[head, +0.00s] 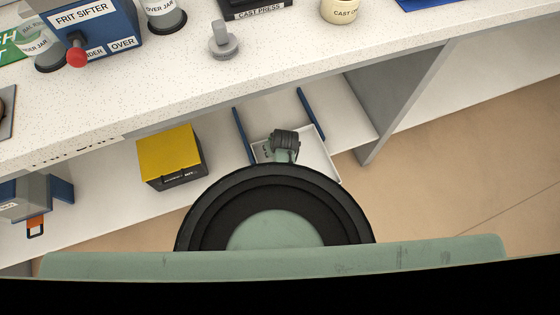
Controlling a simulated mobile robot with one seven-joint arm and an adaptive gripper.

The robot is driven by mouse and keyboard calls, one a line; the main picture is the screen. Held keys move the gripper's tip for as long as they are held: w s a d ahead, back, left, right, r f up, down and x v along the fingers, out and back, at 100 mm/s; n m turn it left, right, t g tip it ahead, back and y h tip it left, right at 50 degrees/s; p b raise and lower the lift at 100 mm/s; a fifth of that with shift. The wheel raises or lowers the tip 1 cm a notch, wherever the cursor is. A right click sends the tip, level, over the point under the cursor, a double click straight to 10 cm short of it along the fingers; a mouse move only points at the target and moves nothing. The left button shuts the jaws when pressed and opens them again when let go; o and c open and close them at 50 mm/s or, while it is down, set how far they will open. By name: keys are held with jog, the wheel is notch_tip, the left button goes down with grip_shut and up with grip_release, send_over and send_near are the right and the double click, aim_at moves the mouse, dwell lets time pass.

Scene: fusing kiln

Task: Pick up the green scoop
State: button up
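I cannot make out a green scoop in the head view. My gripper's fingers do not show. A small dark ribbed part with greenish pieces shows over a white tray (322,157) on the lower shelf; it looks like part of my own arm, but I cannot tell for sure. My own body hides the lower middle of the view.
The speckled counter (290,70) holds a blue frit sifter (110,20) with a red knob, jars, a grey knobbed piece (223,42) and a cast press box (255,8). Below are a yellow-topped box (168,155), blue rails (311,114) and a grey panel (400,100).

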grip_shut()
dwell(0.3)
jog(key=shift+r, duration=0.1)
